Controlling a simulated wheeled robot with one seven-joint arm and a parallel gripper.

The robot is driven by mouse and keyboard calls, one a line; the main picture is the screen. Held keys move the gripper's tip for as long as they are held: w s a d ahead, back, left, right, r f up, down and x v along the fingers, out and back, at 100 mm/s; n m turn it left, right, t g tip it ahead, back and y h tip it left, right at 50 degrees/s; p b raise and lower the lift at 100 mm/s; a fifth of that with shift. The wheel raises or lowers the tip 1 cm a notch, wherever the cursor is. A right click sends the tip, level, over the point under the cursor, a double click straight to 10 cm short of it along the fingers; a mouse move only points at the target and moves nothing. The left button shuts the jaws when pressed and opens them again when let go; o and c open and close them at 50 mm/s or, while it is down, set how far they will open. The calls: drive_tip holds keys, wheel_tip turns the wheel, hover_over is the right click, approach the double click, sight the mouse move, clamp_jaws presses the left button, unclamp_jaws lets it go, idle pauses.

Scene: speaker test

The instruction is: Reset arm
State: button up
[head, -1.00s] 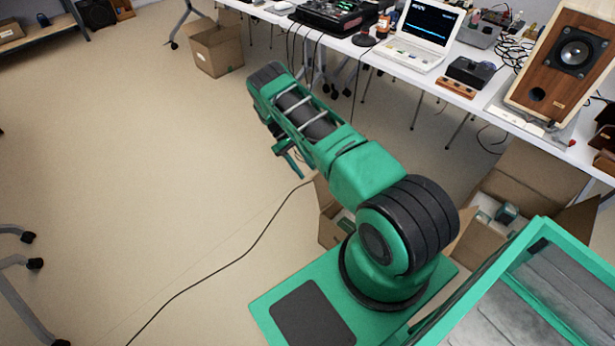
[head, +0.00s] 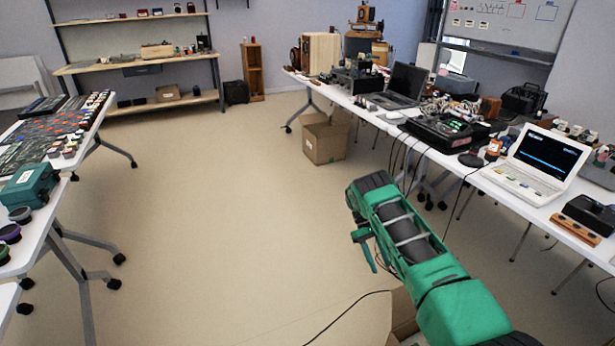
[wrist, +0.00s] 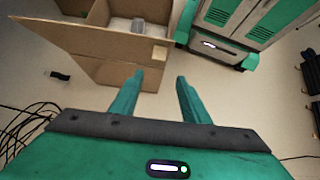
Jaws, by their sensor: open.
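A long white table (head: 480,182) on the right holds a white laptop (head: 540,165) and electronics. Another table (head: 85,140) stands on the left. A cardboard box (head: 325,140) sits on the floor. Shelves (head: 150,65) line the back wall. The middle floor is clear.

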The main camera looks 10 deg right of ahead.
drive_tip(key=s+d+r+m+t+y, duration=0.1)
drive_tip(key=d+r+m+t, duration=0.1)
drive_tip(key=r, duration=1.2)
drive_tip(key=s+d+r+m+t+y, duration=0.1)
drive_tip(key=s+d+r+m, duration=0.1)
drive_tip(key=r, duration=1.2)
drive_tip(key=s+a+r+m+t, duration=0.2)
drive_tip(key=s+r, duration=1)
drive_tip(key=r, duration=0.3)
drive_tip(key=s+a+r+m+t, duration=0.1)
drive_tip(key=s+a+t, duration=0.1)
drive_tip(key=s, duration=1.1)
drive_tip(key=s+a+r+m+t, duration=0.1)
drive_tip(key=s+a, duration=0.4)
drive_tip(key=s, duration=0.8)
drive_tip(key=shift+s+a+r+m+t, duration=0.25)
drive_tip(key=shift+s+m+t, duration=0.1)
drive_tip(key=shift+m+t, duration=0.25)
